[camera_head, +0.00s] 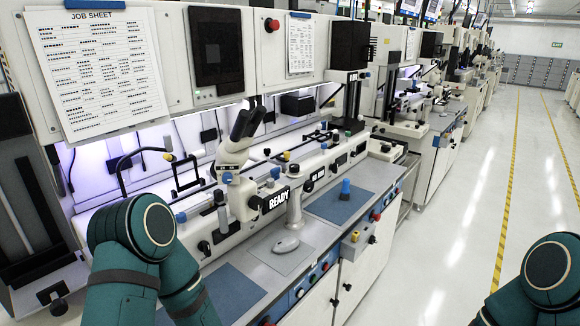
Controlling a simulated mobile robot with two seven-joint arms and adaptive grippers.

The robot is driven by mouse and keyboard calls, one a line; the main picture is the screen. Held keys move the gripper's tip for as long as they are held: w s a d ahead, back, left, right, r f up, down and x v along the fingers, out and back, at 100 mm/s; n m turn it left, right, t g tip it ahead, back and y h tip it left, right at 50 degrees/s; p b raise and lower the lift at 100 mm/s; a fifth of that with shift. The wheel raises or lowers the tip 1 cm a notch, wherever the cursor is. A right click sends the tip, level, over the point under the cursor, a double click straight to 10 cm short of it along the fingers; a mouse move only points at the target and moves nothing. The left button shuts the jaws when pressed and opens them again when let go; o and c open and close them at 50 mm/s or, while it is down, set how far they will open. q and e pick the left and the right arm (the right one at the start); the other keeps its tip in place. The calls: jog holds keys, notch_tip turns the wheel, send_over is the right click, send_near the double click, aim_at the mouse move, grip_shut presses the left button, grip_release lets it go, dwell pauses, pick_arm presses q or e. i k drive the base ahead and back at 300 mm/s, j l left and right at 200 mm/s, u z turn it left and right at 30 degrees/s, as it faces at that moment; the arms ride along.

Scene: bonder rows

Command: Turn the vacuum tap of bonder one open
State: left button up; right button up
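The nearest bonder (330,165) is a long white machine with a microscope (238,140) and a black READY sign (275,201). No label naming it bonder one is readable. I cannot tell which fitting is its vacuum tap, or how it is set. Small blue, yellow and black knobs sit along its body, including a blue knob (180,217) at the left. A grey box with a yellow part (354,238) is on the bench's front edge. My teal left arm shows at lower left and my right arm at lower right. Both grippers are out of view.
Blue mats (338,205) lie on the grey bench top, one bearing a blue-topped piece (345,187). A job sheet (97,70) hangs at upper left. More bonders (440,115) stand in a row behind. The floor aisle (460,215) at right is clear, with yellow-black lines.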

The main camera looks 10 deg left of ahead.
aim_at(274, 172)
jog(key=i+l, duration=0.25)
jog(key=l, duration=0.15)
jog(key=i+l, duration=0.55)
jog(key=l, duration=0.2)
jog(key=i+l+u, duration=0.1)
jog(key=i+l, duration=0.15)
jog(key=l, duration=0.15)
jog(key=i+l, duration=0.25)
jog(key=l, duration=0.15)
jog(key=i+l, duration=0.25)
jog(key=l, duration=0.15)
jog(key=i+l, duration=0.25)
jog(key=l, duration=0.15)
